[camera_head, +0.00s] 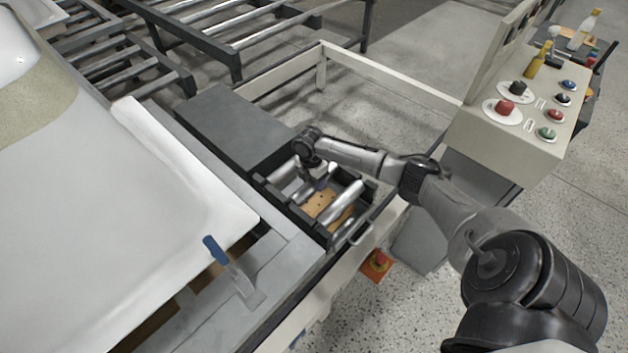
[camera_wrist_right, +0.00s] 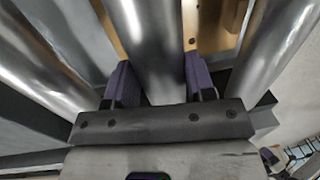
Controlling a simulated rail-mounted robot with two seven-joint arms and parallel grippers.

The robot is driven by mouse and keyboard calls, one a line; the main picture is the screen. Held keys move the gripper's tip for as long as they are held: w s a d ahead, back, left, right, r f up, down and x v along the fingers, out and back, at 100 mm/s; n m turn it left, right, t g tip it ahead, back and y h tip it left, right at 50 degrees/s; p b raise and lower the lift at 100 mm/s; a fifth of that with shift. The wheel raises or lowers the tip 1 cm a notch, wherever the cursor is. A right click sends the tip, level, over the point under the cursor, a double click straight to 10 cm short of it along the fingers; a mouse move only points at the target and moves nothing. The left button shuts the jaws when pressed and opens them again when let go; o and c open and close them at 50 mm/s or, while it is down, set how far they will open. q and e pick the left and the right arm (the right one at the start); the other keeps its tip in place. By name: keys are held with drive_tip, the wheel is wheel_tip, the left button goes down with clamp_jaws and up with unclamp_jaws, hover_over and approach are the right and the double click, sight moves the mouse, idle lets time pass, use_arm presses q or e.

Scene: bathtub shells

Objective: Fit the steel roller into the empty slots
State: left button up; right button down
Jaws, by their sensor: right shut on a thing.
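The steel roller (camera_wrist_right: 152,45) lies between the two purple-padded fingers of my right gripper (camera_wrist_right: 158,78) in the wrist view, and the gripper is shut on it. In the head view my right gripper (camera_head: 318,184) is down at the dark roller frame (camera_head: 268,190), so the held roller is mostly hidden there. Other steel rollers lie on either side of it; one (camera_head: 343,202) shows clearly to the right of the gripper. I cannot tell whether the held roller's ends sit in slots. My left gripper is not in view.
A wooden board (camera_head: 319,204) shows under the rollers. A white bathtub shell (camera_head: 185,165) fills the left side, near a blue-handled clamp (camera_head: 215,249). A control box (camera_head: 520,130) with buttons stands at the right. A pale rail (camera_head: 390,80) runs behind the arm.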

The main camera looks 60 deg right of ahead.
drive_tip(key=shift+c, duration=2.4)
unclamp_jaws()
wheel_tip(320, 180, up, 12)
drive_tip(key=w+p, duration=0.1)
drive_tip(key=p, duration=0.4)
drive_tip(key=shift+w+d, duration=0.15)
drive_tip(key=shift+w, duration=0.1)
